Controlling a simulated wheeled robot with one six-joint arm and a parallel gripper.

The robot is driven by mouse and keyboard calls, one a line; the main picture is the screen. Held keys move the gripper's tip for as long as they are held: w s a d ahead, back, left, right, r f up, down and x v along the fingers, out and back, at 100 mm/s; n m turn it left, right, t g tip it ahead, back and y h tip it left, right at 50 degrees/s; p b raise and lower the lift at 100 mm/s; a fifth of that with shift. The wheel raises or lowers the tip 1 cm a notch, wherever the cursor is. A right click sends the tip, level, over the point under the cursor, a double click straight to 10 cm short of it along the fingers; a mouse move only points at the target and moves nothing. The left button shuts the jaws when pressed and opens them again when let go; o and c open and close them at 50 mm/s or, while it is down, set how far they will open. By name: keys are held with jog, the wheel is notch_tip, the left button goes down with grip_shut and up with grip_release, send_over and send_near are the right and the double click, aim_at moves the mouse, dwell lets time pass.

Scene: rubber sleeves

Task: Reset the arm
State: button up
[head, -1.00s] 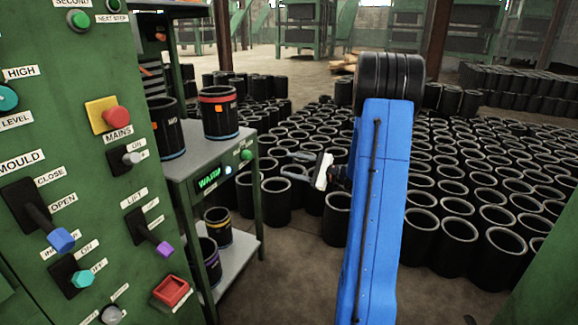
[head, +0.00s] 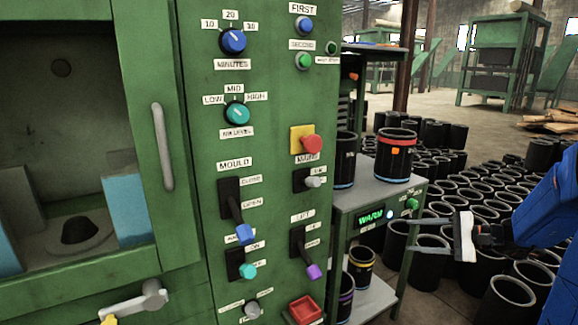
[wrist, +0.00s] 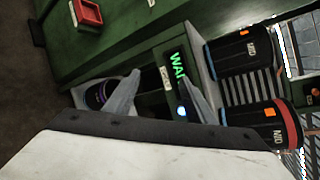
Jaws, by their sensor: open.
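My gripper (head: 414,234) is at the right of the head view, on my blue arm (head: 553,205). Its two grey fingers point left, spread apart with nothing between them. They are in front of the green cart with the lit WARM display (head: 370,218), and I cannot tell how near. In the wrist view my gripper (wrist: 162,82) also shows open and empty, with the display (wrist: 178,58) beyond the fingers. Most of my arm is cut off by the right edge of the head view.
A green control panel (head: 270,190) with knobs and levers fills the middle, beside an open chamber (head: 65,130). Black sleeves (head: 395,155) stand on the cart's top (head: 372,192) and lower shelf. Many sleeves (head: 510,300) cover the floor at right.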

jog(key=s+a+n+g+h, duration=0.4)
jog(key=s+a+n+g, duration=0.25)
jog(key=s+a, duration=0.8)
jog(key=s+d+n+t+h, duration=0.1)
jog(key=s+d+n+h, duration=0.1)
jog(key=s, duration=0.6)
jog(key=s+d+n+t+h, duration=0.2)
jog(key=s+n+h, duration=0.3)
jog(key=s, duration=0.3)
jog(key=shift+s+d+n, duration=0.3)
jog(key=shift+d+n, duration=0.05)
jog(key=shift+d, duration=0.3)
